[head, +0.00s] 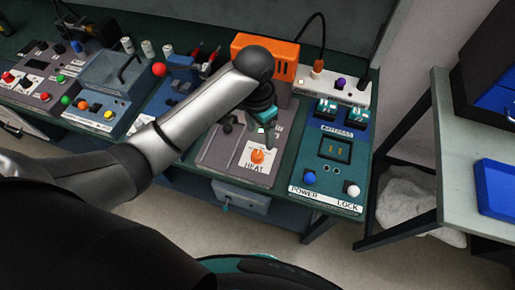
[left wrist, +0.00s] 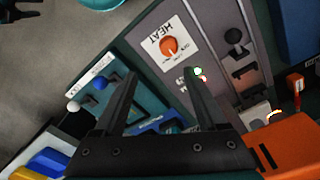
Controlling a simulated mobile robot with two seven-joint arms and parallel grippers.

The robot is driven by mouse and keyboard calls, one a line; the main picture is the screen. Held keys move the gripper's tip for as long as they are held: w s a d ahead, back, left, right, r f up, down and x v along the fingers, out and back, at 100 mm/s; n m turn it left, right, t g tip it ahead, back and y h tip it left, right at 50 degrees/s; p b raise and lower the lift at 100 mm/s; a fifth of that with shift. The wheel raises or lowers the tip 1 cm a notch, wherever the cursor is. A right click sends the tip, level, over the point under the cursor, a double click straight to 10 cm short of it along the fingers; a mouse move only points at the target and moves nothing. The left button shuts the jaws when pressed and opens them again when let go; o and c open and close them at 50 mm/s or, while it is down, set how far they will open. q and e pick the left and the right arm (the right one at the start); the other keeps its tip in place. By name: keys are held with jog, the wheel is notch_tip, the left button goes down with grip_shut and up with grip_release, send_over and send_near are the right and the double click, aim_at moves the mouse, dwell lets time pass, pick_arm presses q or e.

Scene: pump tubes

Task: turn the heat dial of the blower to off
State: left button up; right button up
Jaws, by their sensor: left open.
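The blower's heat dial (head: 258,156) is an orange knob on a white plate marked HEAT, on a grey sloped panel. In the left wrist view the dial (left wrist: 169,46) shows upside down, beyond the fingertips; its small markings and setting are too small to read surely. The blower's orange housing (head: 262,42) stands behind the panel. My left gripper (head: 266,128) hangs just above and behind the dial, pointing down. In the left wrist view my left gripper (left wrist: 160,76) has its two dark fingers apart, with nothing between them. A dark shape in that view's top left corner may be my right gripper.
To the right is a green panel with a blue knob (head: 309,177) and a white knob (head: 352,189), marked POWER and LOCK. A black knob (left wrist: 236,37) stands beside the dial. Other panels fill the bench to the left. A separate table (head: 455,165) stands at right.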

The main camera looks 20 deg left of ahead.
aim_at(258, 154)
pick_arm(q)
jog(key=shift+y, duration=0.3)
jog(key=f+b, duration=0.1)
jog(key=f, duration=0.3)
jog(key=f+b, duration=0.1)
jog(key=f, duration=0.3)
jog(key=w+a+f+b, duration=0.1)
jog(key=f, duration=0.4)
jog(key=shift+w, duration=0.1)
grip_shut()
